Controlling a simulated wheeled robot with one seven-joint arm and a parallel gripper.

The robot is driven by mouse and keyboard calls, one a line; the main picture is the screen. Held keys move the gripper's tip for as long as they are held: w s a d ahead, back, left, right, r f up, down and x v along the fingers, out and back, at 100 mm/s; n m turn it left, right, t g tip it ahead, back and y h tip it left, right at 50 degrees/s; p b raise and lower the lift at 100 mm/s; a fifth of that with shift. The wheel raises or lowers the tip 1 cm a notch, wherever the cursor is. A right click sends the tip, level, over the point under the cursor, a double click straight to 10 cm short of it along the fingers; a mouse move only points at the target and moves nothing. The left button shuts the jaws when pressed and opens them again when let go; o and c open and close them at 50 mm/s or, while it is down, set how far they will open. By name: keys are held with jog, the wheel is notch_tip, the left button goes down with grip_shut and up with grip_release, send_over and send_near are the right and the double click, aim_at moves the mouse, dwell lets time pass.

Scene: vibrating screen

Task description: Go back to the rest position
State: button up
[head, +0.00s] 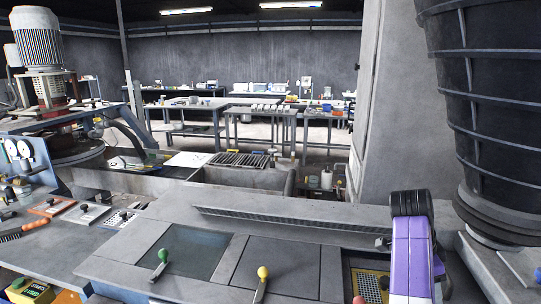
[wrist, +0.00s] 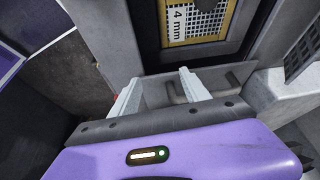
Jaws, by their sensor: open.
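My gripper (wrist: 158,90) is in the wrist view, with its two pale fingers spread apart and nothing between them. It points toward a grey ledge below a screen with a yellow frame and a "4 mm" label (wrist: 181,22). My purple arm shows at the lower right of the head view; the gripper itself cannot be made out there. A yellow-framed mesh (head: 370,285) lies just left of the arm, partly hidden by it. A lever with a green knob (head: 163,256) and one with a yellow knob (head: 263,272) stand on the grey panels at front.
A large dark ribbed cylinder (head: 490,110) stands close to my arm on the right. A grey wall edge (head: 400,100) rises behind it. A motor unit (head: 42,50) and gauges (head: 18,150) stand at left. Worktables (head: 265,112) are at the back.

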jog(key=w+d+r+n+t+h, duration=0.3)
jog(key=w+r+n+t, duration=0.1)
jog(key=w+n+t, duration=0.45)
jog(key=s+a+f+n+t+y, duration=0.2)
jog(key=s+a+n+t, duration=0.4)
jog(key=s, duration=0.4)
jog(key=s+a+f+n+t+y, duration=0.2)
jog(key=s+a+f+n+t, duration=0.15)
jog(key=s+a, duration=0.6)
jog(key=s+a+g+y, duration=0.1)
jog(key=s+a, duration=0.2)
jog(key=s, duration=0.7)
jog(key=s+a+n+y, duration=0.1)
jog(key=s+a, duration=0.2)
jog(key=s, duration=0.8)
jog(key=s+a+n+g+y, duration=0.1)
jog(key=s+a, duration=0.2)
jog(key=s, duration=0.8)
jog(key=shift+a+r+g+y, duration=0.2)
jog(key=shift+r+g+y, duration=0.1)
jog(key=shift+y, duration=0.1)
jog(key=shift+c, duration=0.4)
